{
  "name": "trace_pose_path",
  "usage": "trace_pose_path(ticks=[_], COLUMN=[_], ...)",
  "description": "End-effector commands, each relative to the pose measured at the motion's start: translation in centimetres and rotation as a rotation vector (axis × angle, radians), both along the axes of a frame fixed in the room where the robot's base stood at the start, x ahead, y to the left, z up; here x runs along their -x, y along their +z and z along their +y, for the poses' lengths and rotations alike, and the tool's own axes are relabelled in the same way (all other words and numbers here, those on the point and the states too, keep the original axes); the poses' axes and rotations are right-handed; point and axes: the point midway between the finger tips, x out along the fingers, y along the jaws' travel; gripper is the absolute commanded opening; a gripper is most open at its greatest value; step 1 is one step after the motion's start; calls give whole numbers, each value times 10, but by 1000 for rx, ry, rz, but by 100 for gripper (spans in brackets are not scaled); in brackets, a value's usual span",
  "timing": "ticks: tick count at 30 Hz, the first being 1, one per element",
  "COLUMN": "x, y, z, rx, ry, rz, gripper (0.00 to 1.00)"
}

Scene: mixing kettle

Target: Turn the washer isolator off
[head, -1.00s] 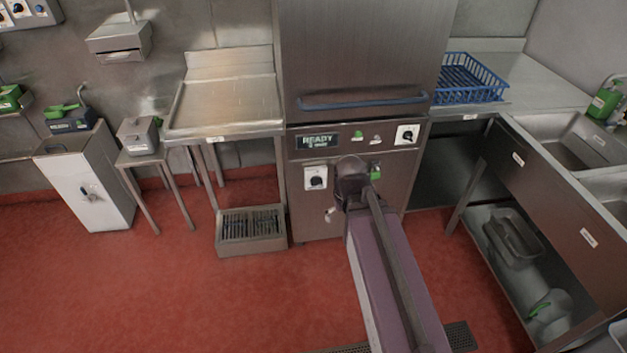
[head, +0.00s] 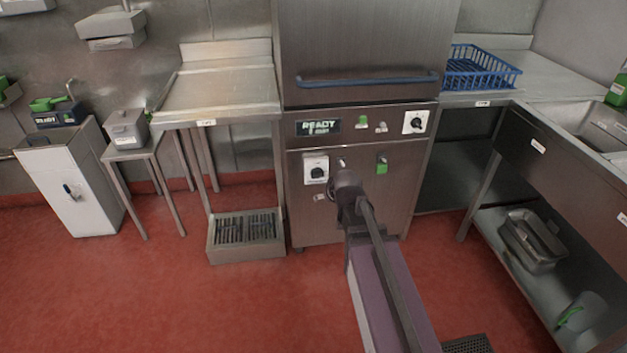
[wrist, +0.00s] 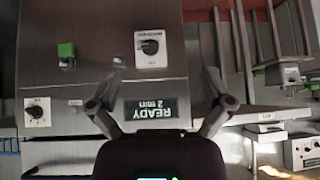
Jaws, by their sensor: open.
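The washer's front (head: 298,225) is brushed steel with a lit READY display (head: 318,127). Below the display is a white switch plate with a black rotary knob (head: 317,173), which I take as the isolator. Its lettering is too small to read. The plate also shows in the wrist view (wrist: 152,46), upside down, beyond the fingertips. My gripper (head: 332,180) is open and empty, just right of the plate in the head view. In the wrist view its fingers (wrist: 163,75) are spread wide, with the knob between their directions and apart from them.
A second white dial (head: 416,122) sits at the panel's upper right. A green block (head: 382,165) sticks out right of my gripper. A blue handle (head: 368,79) crosses the hood above. A low grated box (head: 247,252) stands on the floor at left.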

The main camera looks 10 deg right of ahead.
Motion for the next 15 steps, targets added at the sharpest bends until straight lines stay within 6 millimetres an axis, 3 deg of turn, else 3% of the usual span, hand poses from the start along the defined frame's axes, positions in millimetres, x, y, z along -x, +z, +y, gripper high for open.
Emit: trace_pose_path(ticks=[1,15], x=[-8,-68], y=[-18,-70], z=[0,0], rx=[-3,-12], ry=[0,-7], rz=[-29,-311], gripper=[100,100])
